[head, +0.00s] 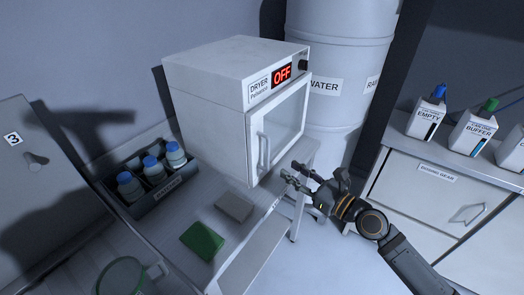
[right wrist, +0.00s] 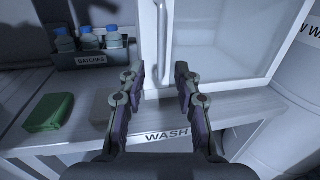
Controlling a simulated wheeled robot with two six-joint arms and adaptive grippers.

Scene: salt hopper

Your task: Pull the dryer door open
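The dryer (head: 215,95) is a white box on the bench with a red OFF display. Its door (head: 285,125) has a glass pane and looks shut. A white vertical door handle (head: 263,151) is on the door's left side; it also shows in the right wrist view (right wrist: 162,40). My right gripper (head: 292,172) is in front of and below the door, to the right of the handle in the head view. In the right wrist view my right gripper (right wrist: 157,78) is open and empty, its fingertips just below the handle, apart from it. My left gripper is not in view.
A black rack (head: 150,195) with several blue-capped bottles stands left of the dryer. A green cloth or pad (head: 202,241) and a grey block (head: 234,207) lie on the bench. A white water barrel (head: 335,90) stands behind right. The floor by the bench is clear.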

